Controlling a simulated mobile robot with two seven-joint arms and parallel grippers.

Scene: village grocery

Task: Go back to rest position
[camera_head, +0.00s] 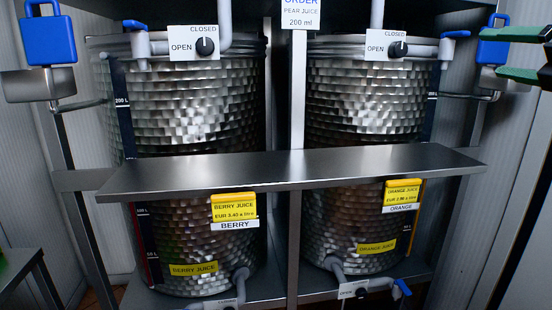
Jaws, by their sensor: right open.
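My right gripper (512,55) comes in at the upper right edge of the head view. The picture does not show clearly whether the finger tips touch that handle. My left gripper is not in view.
Two metal tanks, berry juice (190,110) and orange juice (365,105), stand behind a bare steel shelf (290,172). Another blue handle (47,40) is at upper left. An order sign (300,15) hangs between the tanks. A dark table edge (20,262) is at lower left.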

